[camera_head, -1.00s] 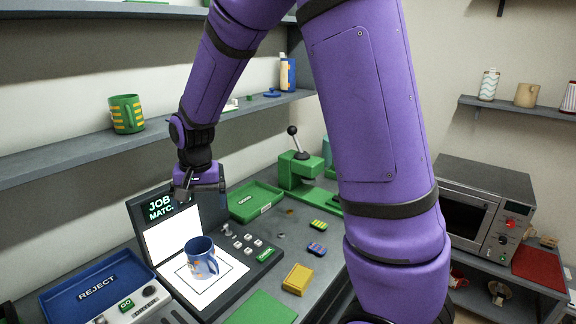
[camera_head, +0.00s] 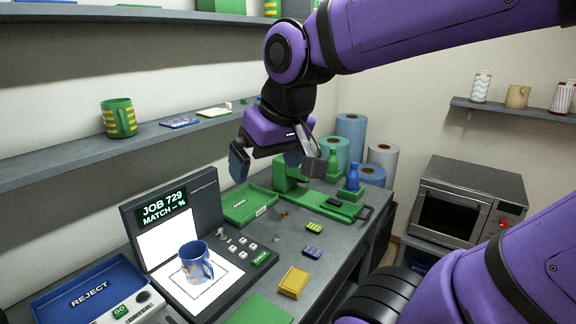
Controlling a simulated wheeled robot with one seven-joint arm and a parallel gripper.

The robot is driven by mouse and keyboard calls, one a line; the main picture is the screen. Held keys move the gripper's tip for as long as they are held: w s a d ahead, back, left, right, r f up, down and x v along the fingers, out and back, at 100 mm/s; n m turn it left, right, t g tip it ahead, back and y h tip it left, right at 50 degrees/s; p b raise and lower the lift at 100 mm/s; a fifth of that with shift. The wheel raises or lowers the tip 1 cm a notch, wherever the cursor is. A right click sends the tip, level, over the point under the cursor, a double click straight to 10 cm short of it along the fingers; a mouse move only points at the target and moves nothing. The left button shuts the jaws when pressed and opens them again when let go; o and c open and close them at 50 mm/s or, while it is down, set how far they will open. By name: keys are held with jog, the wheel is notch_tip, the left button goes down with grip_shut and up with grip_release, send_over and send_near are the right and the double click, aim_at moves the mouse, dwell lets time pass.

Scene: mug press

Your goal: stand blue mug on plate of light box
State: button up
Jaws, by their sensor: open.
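The blue mug (camera_head: 195,262) stands upright on the white plate (camera_head: 218,291) of the light box, inside the dark square outline. The light box (camera_head: 172,215) has a raised back with a lit white panel, and its display reads "JOB 729 MATCH -- %". My gripper (camera_head: 266,160) is open and empty. It hangs above the back of the bench, up and to the right of the mug and well apart from it, in front of the green press (camera_head: 290,172).
A blue REJECT tray (camera_head: 92,290) lies left of the light box. A green tray (camera_head: 245,205) lies behind it. A yellow block (camera_head: 293,282) and small striped pieces lie to the right. A green mug (camera_head: 119,118) stands on the wall shelf. Blue and grey rolls stand at the back.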

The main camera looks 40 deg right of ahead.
jog(key=shift+n+t, duration=0.3)
jog(key=shift+n, duration=0.1)
jog(key=s, duration=0.4)
jog(key=shift+s+d+r, duration=0.2)
jog(key=shift+d, duration=0.05)
dwell(0.6)
